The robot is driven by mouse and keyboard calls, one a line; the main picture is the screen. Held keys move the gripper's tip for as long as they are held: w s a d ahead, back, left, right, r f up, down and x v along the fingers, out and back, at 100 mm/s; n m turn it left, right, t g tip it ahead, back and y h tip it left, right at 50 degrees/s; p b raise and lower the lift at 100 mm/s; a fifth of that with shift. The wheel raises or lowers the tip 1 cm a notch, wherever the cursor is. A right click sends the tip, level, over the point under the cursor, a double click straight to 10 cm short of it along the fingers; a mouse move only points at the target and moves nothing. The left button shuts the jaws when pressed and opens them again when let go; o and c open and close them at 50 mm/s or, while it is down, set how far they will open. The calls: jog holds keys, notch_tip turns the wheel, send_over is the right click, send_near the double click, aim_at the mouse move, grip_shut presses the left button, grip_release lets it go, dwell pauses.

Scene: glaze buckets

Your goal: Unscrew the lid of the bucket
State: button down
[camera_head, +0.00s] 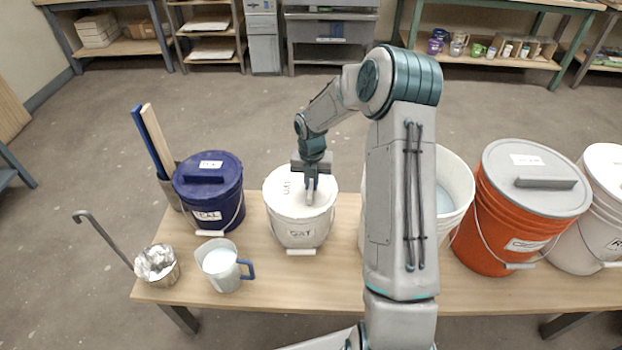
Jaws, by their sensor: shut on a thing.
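The bucket (302,232) is white with a label on its front and a wire handle hanging at the front. It stands upright on the wooden table, and its white lid (281,199) is on top. My gripper (310,196) points straight down over the middle of the lid and is shut on the lid's raised grip, which is mostly hidden by the fingers. I cannot tell from this view whether the lid has turned.
A blue lidded bucket (208,190) stands close on the left, with a pitcher (222,268) and a metal ladle pot (158,268) in front. An open white bucket (455,190), partly behind my arm, and an orange bucket (500,235) stand right. The table (300,285) is bare in front.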

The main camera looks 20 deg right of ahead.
jog(key=shift+f, duration=0.15)
jog(key=c, duration=1.4)
grip_release()
jog(key=shift+d, duration=0.15)
jog(key=o, duration=0.8)
jog(key=shift+c, duration=0.2)
jog(key=shift+r, duration=0.2)
